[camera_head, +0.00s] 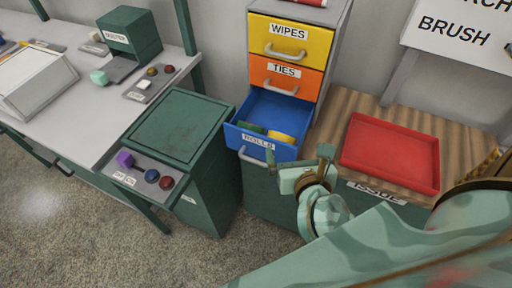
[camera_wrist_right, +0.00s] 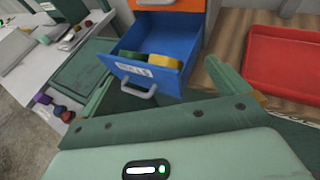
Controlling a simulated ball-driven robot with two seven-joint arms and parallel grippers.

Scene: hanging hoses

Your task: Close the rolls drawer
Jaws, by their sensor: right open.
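The blue rolls drawer (camera_head: 262,138) is pulled open below the orange drawer in the head view. A green roll and a yellow roll (camera_head: 281,137) lie inside it. Its grey handle (camera_head: 252,159) is on the front under the ROLLS label. The drawer also shows in the right wrist view (camera_wrist_right: 173,46), with its handle (camera_wrist_right: 139,90) just beyond my gripper. My right gripper (camera_head: 307,165) is open and empty, in front of and to the right of the drawer front. I cannot tell if it touches the drawer. My left gripper is not in view.
The yellow WIPES drawer (camera_head: 290,41) and orange TIES drawer (camera_head: 286,76) above are shut. A red tray (camera_head: 391,152) sits on the wooden counter to the right. A dark green cabinet (camera_head: 182,127) with a row of coloured knobs stands to the left.

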